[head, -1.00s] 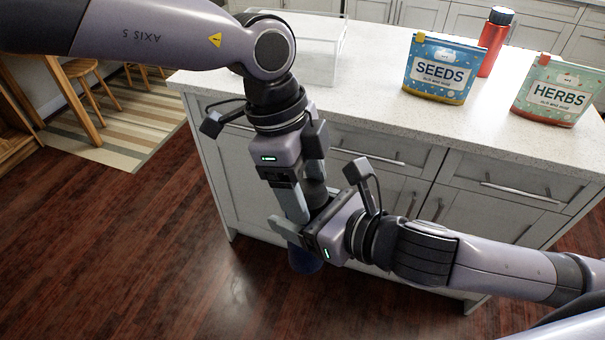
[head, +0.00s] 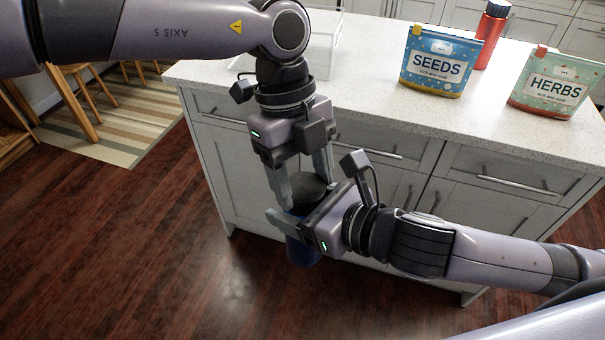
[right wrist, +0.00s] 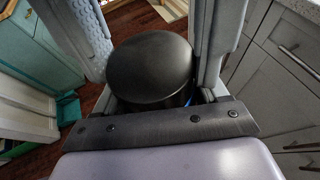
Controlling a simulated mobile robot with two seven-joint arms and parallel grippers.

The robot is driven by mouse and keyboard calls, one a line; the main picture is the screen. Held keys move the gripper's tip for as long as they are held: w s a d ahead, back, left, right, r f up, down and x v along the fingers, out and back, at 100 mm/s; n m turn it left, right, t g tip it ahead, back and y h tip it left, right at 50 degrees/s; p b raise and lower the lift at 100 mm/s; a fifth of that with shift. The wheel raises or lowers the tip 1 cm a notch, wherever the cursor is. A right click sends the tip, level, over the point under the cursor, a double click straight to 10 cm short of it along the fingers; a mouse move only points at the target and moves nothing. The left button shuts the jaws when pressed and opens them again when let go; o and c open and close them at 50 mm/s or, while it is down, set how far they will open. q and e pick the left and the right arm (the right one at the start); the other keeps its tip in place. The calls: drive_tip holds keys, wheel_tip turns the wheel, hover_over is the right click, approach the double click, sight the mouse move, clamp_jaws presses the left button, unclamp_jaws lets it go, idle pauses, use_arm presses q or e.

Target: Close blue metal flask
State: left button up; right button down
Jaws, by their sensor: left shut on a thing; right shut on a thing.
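The blue metal flask (head: 303,253) is held in the air in front of the counter, roughly upright. My right gripper (head: 298,216) comes from the right and is shut on its body. The dark round lid (head: 310,188) is at the flask's top, between the fingers of my left gripper (head: 302,184), which points down from above and is shut on it. The lid's top also fills the middle of the right wrist view (right wrist: 150,65). The seam between lid and flask is hidden by fingers, so I cannot tell how tightly they meet.
The white counter (head: 375,75) stands behind my grippers. On it are a blue seeds pouch (head: 435,66), a green herbs pouch (head: 553,88), a red bottle (head: 491,38) and a clear box (head: 326,50). The wood floor at lower left is clear.

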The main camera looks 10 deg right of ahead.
use_arm(q)
drive_tip(key=o, duration=1.2)
drive_tip(key=shift+r, duration=2.35)
drive_tip(key=r, duration=0.2)
drive_tip(key=r+n+t, duration=0.1)
drive_tip(key=r, duration=0.1)
drive_tip(key=w+a+r+n, duration=0.1)
drive_tip(key=r, duration=0.2)
drive_tip(key=shift+w, duration=0.1)
